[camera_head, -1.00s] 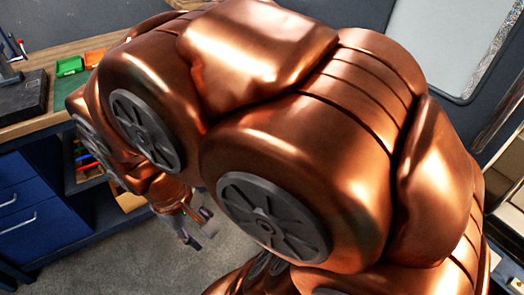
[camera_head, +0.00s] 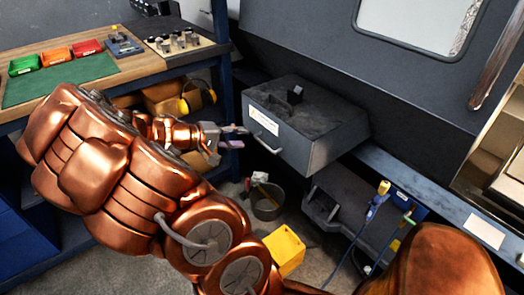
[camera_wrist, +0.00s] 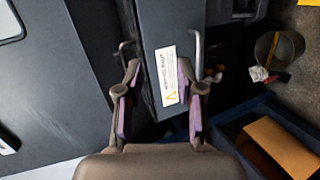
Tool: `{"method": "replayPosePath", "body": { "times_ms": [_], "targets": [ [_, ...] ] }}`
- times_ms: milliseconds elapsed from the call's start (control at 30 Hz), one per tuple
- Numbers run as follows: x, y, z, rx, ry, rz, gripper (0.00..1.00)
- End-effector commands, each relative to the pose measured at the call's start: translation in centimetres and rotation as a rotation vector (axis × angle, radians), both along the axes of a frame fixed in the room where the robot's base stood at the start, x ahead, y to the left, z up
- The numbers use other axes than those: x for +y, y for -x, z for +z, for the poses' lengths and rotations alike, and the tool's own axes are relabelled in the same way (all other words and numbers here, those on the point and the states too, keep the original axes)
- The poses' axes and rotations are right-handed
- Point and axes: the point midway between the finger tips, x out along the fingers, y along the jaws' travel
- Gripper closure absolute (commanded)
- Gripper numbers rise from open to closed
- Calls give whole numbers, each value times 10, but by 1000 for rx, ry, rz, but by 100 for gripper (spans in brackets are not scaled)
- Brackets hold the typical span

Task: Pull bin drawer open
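The bin drawer (camera_head: 318,150) is a dark grey box with a lighter front, jutting from the machine. Its front carries a white warning label (camera_wrist: 166,75) and a metal bar handle (camera_head: 262,143). My gripper (camera_head: 236,137) is just left of the drawer front in the head view. In the wrist view my gripper (camera_wrist: 159,108) is open, with its purple-padded fingers apart and the label between and beyond them. The handle (camera_wrist: 197,45) shows beyond the right finger. I see nothing held; the gap to the drawer front is hard to judge.
A workbench (camera_head: 70,54) with coloured bins stands at the left. A bucket (camera_head: 267,204) and a yellow box (camera_head: 285,249) are on the floor below the drawer. A blue ledge (camera_head: 395,176) with hanging tools runs along the machine at right.

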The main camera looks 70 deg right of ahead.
Motion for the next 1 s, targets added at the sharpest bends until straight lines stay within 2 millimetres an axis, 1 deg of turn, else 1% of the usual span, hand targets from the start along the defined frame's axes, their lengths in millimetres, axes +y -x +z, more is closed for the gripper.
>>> {"method": "replayPosePath", "body": {
  "times_ms": [33, 100, 167, 200, 300, 400, 500, 667, 767, 1000],
  "targets": [
    [-15, -3, -21, 24, 24, 8, 63],
    [-34, -8, -40, 51, 58, 28, 63],
    [-49, -12, -56, 70, 81, 47, 63],
    [-58, -15, -67, 85, 93, 61, 63],
    [-76, -21, -92, 107, 117, 93, 63],
    [-89, -27, -113, 121, 128, 121, 63],
    [-96, -31, -125, 127, 135, 139, 63],
    [-103, -31, -132, 133, 138, 151, 63],
    [-110, -27, -133, 132, 137, 149, 63],
    [-135, -11, -140, 131, 135, 148, 63]
  ]
}}
